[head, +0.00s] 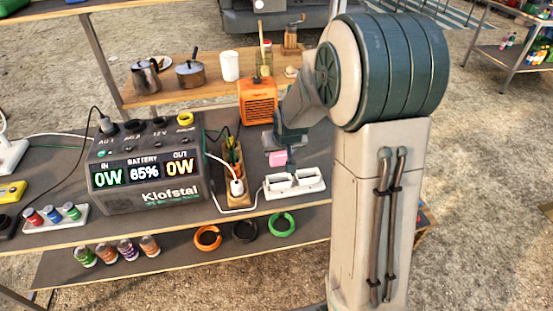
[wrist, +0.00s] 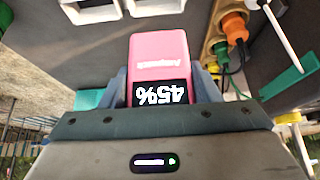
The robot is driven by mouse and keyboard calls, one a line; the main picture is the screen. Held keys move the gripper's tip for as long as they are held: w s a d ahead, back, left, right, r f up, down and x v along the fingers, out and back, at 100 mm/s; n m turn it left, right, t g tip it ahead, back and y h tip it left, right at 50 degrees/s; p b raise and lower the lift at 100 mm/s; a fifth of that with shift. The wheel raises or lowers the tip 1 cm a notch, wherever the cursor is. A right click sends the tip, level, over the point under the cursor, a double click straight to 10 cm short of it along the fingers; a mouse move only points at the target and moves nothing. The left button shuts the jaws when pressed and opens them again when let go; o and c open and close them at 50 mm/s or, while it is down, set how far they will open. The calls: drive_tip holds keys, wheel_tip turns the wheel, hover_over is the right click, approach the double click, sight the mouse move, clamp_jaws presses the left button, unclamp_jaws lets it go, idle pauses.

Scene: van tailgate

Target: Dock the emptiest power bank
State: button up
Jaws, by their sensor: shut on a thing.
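My gripper (wrist: 161,86) is shut on a pink power bank (wrist: 159,48), with one finger on each side of it. Its dark display reads 45%, upside down in the wrist view. In the head view the pink power bank (head: 278,158) hangs below my gripper (head: 281,149), above the bench. A white dock (head: 294,184) with two slots stands near the bench's front edge, to the right of a power strip. Both slots look empty. Parts of the white dock (wrist: 90,12) show at the top of the wrist view, apart from the power bank.
A large power station (head: 146,178) reading 85% stands at left. A power strip (head: 236,188) with plugs and cables lies beside the dock. An orange heater-like box (head: 258,101) stands behind. Several cans and coloured rings (head: 282,224) lie on the lower shelf.

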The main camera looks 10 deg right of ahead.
drive_tip(key=w+b, duration=0.1)
drive_tip(key=b, duration=0.4)
drive_tip(key=shift+f, duration=0.2)
drive_tip(key=r+b, duration=0.1)
drive_tip(key=b, duration=0.2)
drive_tip(key=shift+s+r, duration=0.1)
drive_tip(key=shift+s, duration=0.05)
drive_tip(key=shift+f+b, duration=3.8)
drive_tip(key=shift+f, duration=1.5)
drive_tip(key=o, duration=1.2)
drive_tip(key=shift+p+v, duration=1.15)
drive_tip(key=shift+v, duration=5.75)
